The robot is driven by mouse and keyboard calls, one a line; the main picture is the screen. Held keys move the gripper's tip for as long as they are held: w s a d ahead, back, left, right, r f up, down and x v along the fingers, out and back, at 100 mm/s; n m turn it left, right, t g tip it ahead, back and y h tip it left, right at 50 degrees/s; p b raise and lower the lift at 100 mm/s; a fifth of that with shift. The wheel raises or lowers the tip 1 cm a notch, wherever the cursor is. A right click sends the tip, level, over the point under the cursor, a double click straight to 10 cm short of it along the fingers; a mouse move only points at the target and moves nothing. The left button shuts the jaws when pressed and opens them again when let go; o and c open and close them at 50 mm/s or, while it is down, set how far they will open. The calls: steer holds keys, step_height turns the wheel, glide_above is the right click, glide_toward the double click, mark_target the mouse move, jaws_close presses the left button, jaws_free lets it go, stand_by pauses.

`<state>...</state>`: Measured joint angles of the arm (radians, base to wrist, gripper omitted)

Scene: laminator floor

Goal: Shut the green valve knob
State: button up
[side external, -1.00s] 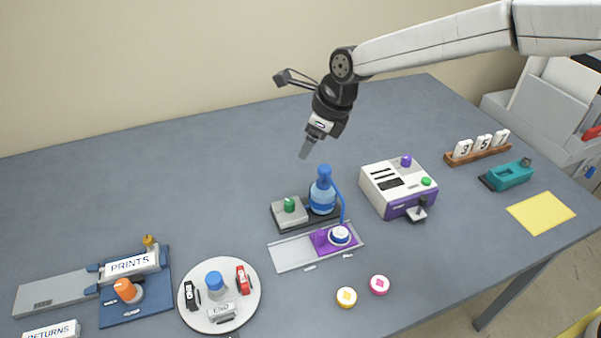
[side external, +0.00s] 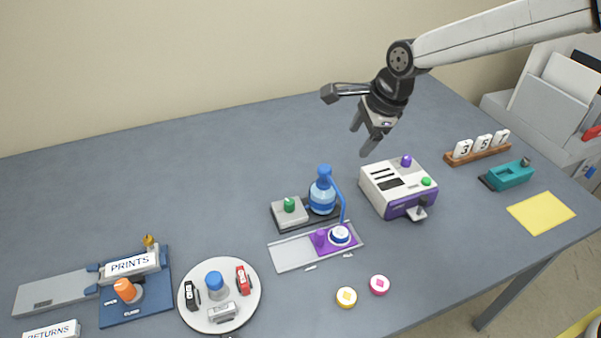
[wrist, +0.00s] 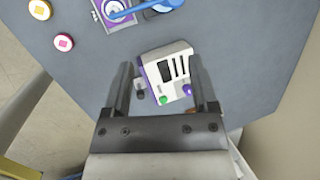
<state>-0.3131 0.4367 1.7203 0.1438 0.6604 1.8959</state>
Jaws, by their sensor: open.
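The green valve knob (side external: 289,204) stands on a small grey block, on a dark base left of a blue bottle (side external: 323,193). Its open or shut setting is too small to read. It is outside the wrist view. My gripper (side external: 362,138) is open and empty. It hangs in the air right of and behind the bottle, near the white and purple machine (side external: 388,184), apart from the knob. In the wrist view, my gripper (wrist: 161,70) has its fingers spread with the machine (wrist: 165,70) showing between and beyond them.
A blue tube runs from the bottle to a grey tray (side external: 290,254) with a purple plate. The machine carries a separate green button (side external: 426,182) and a purple knob (side external: 406,161). A round white plate (side external: 245,305) holds small items. The table behind the bottle is clear.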

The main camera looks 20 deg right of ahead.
steer(key=s+d+n+h, duration=0.1)
steer(key=s+d+n, duration=0.5)
steer(key=d, duration=0.1)
steer(key=shift+d+r+n, duration=0.25)
steer(key=shift+d+n, duration=0.05)
stand_by(0.3)
steer(key=shift+w, duration=0.1)
